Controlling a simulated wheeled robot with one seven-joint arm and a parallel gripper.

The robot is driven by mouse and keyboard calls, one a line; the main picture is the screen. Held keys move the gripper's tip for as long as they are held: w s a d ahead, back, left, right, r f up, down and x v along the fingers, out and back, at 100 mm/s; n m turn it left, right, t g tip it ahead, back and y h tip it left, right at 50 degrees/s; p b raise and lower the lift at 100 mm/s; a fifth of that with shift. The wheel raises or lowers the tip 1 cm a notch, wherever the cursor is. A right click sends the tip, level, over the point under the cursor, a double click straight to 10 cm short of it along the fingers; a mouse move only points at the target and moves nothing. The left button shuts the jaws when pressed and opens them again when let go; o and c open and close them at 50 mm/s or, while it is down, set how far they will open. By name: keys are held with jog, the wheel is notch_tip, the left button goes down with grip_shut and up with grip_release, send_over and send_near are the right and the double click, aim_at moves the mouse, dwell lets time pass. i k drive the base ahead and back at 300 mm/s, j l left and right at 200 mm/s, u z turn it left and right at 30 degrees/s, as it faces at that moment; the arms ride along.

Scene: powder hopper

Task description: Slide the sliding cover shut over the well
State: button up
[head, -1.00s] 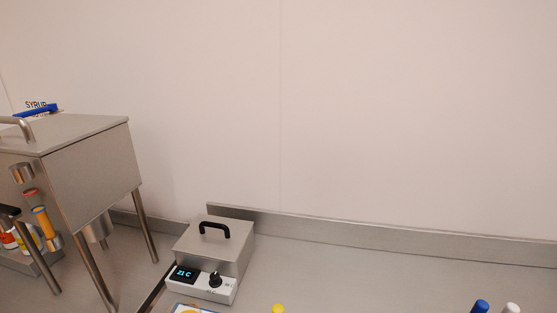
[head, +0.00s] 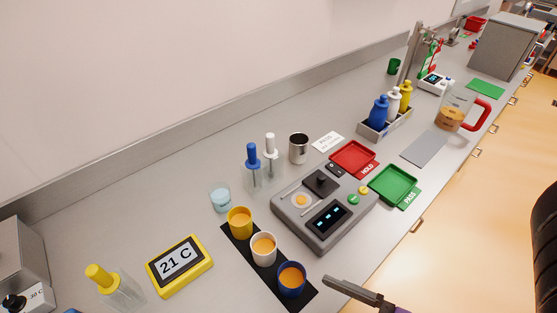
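A grey bench instrument (head: 312,238) with a lit dark display stands in the middle of the counter in the head view. On its top, a round pale well (head: 301,200) with an amber centre is uncovered. The dark square sliding cover (head: 321,183) with a raised knob sits beside the well, toward the back right. My gripper (head: 330,283) shows in part at the bottom edge, as a dark finger reaching in from the lower right. It is in front of the instrument and apart from the cover. I cannot tell whether it is open or shut.
Yellow, white and blue cups (head: 264,248) stand on a black mat left of the instrument. A red tray (head: 354,157) and a green tray (head: 396,185) lie to its right. A steel cup (head: 299,148) and white-topped dropper (head: 270,146) stand behind it.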

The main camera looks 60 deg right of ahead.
aim_at(323, 186)
jog(key=k+l+z, duration=0.35)
jog(key=l, duration=0.3)
jog(key=z, duration=1.25)
